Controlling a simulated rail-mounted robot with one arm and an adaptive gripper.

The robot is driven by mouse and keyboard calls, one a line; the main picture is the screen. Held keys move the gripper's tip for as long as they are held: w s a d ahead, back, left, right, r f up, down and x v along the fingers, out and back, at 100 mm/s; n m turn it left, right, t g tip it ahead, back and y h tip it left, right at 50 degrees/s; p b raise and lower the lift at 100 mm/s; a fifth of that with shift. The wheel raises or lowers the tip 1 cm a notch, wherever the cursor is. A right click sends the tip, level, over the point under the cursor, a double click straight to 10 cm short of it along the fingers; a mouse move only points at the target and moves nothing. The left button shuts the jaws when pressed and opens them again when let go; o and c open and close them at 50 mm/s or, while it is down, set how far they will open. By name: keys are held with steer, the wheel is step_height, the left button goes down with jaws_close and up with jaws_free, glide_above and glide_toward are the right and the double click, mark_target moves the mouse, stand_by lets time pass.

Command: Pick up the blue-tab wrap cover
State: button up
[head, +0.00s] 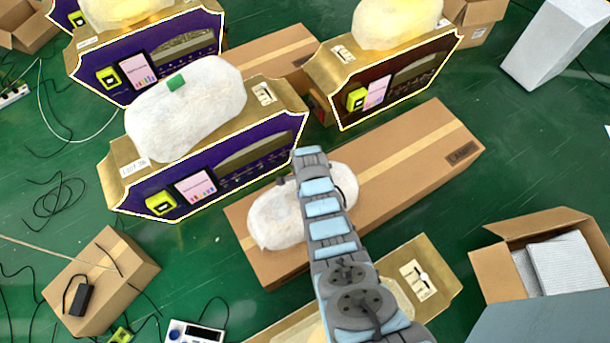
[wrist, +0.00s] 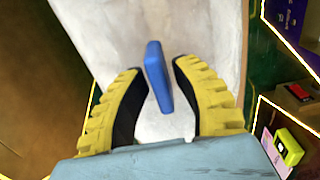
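The blue-tab wrap cover (head: 272,221) is a white, padded, rounded bundle, partly hidden behind my arm in the head view. In the wrist view its white sheet (wrist: 205,40) fills the middle, with the blue tab (wrist: 156,75) standing up from it. My gripper (wrist: 159,68) has its yellow-and-black fingers close together on either side of the tab, shut on it. In the head view the fingers are hidden, so the hold shows only in the wrist view. In that view the cover appears over a long cardboard box, apart from any machine.
A gold machine top (head: 435,266) lies beside my arm. A long cardboard box (head: 410,160) lies behind my arm. An open carton (head: 545,250) stands at right.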

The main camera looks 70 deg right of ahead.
steer(key=shift+f, duration=0.85)
jaws_close()
